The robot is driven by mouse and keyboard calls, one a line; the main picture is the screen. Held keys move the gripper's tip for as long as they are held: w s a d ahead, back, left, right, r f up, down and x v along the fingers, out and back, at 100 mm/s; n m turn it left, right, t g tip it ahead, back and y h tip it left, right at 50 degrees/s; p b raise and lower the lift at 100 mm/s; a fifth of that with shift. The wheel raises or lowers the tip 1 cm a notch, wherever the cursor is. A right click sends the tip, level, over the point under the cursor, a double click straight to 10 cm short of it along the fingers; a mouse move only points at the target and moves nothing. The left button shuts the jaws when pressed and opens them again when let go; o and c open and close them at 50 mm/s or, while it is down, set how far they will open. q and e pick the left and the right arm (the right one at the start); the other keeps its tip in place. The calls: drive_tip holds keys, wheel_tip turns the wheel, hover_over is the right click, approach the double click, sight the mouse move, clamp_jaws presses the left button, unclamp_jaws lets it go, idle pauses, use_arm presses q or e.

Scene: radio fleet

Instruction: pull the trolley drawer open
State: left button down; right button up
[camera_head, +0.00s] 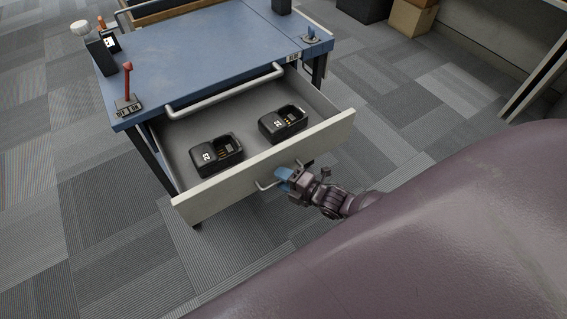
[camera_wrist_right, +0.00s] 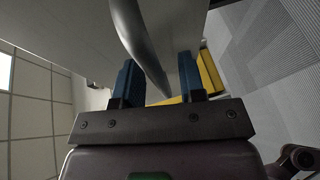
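The blue-topped trolley (camera_head: 215,50) has its pale drawer (camera_head: 225,187) pulled well out, with the inside showing in the head view. My right gripper (camera_head: 283,175) is at the metal handle (camera_head: 265,186) on the drawer front. In the right wrist view the handle (camera_wrist_right: 137,35) runs between the two blue fingers of this gripper (camera_wrist_right: 158,80). The fingers stand apart, with a gap showing beside the bar, so it looks open around the handle. My left gripper is not in view.
Two black chargers (camera_head: 216,154) (camera_head: 283,123) sit in the drawer. A red lever (camera_head: 128,88) stands at the trolley's left corner, and a grey rail (camera_head: 225,92) runs along its near edge. Cardboard boxes (camera_head: 412,17) stand at the back. Carpet left of the trolley is clear.

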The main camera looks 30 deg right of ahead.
drive_tip(key=p+v, duration=0.1)
drive_tip(key=v, duration=1)
drive_tip(key=shift+w, duration=0.1)
